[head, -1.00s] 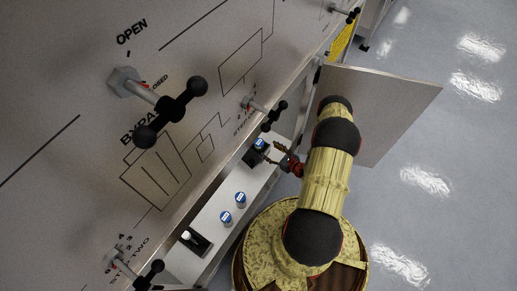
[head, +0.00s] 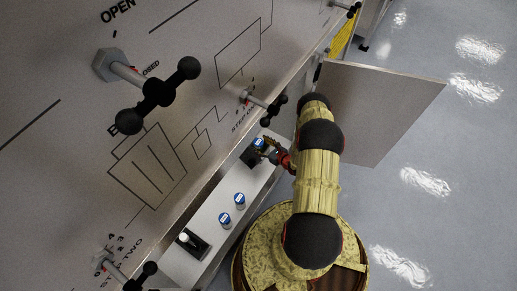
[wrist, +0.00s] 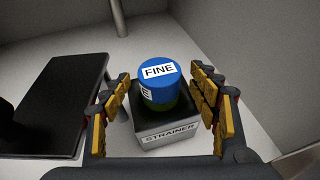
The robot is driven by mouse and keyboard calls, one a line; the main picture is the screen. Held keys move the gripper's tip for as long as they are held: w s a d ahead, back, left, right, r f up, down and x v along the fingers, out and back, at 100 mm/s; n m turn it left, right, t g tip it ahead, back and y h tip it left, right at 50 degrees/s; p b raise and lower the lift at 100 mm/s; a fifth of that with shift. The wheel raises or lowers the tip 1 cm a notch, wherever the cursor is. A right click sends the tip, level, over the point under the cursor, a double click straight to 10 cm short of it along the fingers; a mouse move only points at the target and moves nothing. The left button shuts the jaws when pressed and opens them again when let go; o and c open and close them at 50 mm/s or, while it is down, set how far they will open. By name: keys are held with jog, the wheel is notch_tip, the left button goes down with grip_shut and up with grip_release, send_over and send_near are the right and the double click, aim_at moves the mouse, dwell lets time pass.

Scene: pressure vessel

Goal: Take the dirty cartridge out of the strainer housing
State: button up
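The cartridge (wrist: 160,84) has a blue cap marked FINE and a dark greenish lower body. It stands upright in the strainer housing (wrist: 167,125), a dark-topped box with a STRAINER label on its front. The cartridge's blue top also shows in the head view (head: 259,142). My gripper (wrist: 160,79) is open, with one yellow-padded finger on the left and one on the right of the cartridge. Gaps show between the fingers and the cap. In the head view my gripper (head: 269,146) is at the housing, partly hidden by my arm.
Two more blue-topped cartridges (head: 239,199) (head: 225,219) stand on the white shelf (head: 210,232). A black box (head: 193,244) holding a white piece sits at its near end. A black slab (wrist: 65,100) lies left of the housing. The open door (head: 385,115) stands right of my arm.

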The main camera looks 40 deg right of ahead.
jog(key=shift+c, duration=1.2)
grip_shut()
